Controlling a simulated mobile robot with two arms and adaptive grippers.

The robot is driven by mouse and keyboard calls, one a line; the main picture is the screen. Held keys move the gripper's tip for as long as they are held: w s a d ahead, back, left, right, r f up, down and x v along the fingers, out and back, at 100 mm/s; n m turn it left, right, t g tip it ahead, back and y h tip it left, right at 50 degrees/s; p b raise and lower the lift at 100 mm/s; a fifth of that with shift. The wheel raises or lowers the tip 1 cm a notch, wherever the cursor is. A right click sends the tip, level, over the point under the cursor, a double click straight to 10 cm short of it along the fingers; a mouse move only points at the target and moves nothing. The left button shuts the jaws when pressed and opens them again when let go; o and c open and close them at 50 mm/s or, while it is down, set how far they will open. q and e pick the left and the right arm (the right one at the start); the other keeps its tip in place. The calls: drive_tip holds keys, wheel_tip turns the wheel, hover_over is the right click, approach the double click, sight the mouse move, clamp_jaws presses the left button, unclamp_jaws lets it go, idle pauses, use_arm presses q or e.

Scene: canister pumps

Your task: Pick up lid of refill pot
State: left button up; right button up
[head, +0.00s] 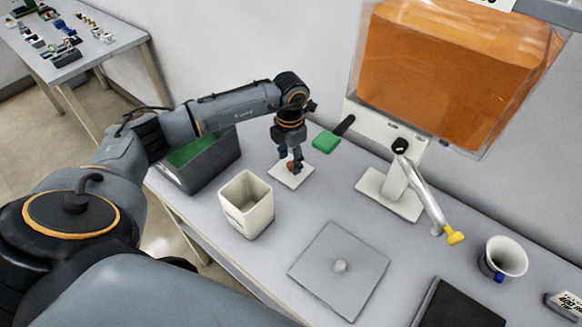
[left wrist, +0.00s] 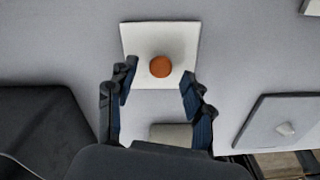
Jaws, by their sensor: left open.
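A small white square lid with an orange-brown knob (head: 281,178) lies flat on the table; it also shows in the left wrist view (left wrist: 137,38), its round knob (left wrist: 160,67) near the middle. My left gripper (head: 291,163) points down over this lid. In the left wrist view its two fingers (left wrist: 158,72) are spread apart on either side of the knob, with nothing held. I cannot tell the exact finger height. The open, cream square pot (head: 235,213) stands upright just in front of the lid. My right gripper is not in view.
A dark crate with green inside (head: 215,165) stands left of the pot. A large grey square plate with a knob (head: 325,287) lies in front.

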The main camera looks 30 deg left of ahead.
use_arm(q)
wheel_tip(320, 180, down, 2)
drive_tip(key=shift+f, duration=0.2)
clamp_jaws()
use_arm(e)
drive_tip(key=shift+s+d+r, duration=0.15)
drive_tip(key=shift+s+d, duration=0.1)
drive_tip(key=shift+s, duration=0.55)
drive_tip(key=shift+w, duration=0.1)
